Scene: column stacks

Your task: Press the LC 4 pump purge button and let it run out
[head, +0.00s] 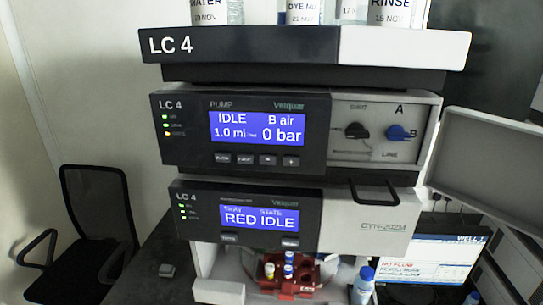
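The LC 4 pump module (340,170) is the middle unit of the stack in the head view. Its blue display (258,128) reads IDLE, B air, 1.0 ml and 0 bar. A row of small dark buttons (245,159) lies under the display. Their labels are too small to read, so I cannot tell which one is purge. Neither of my grippers is in view.
Labelled bottles (303,12) stand on the LC 4 top tray (240,45). Below the pump, another module (365,222) displays RED IDLE. A red rack (300,280) with vials sits under it. A grey panel (485,150) and a monitor (430,258) are at right, a chair (95,225) at left.

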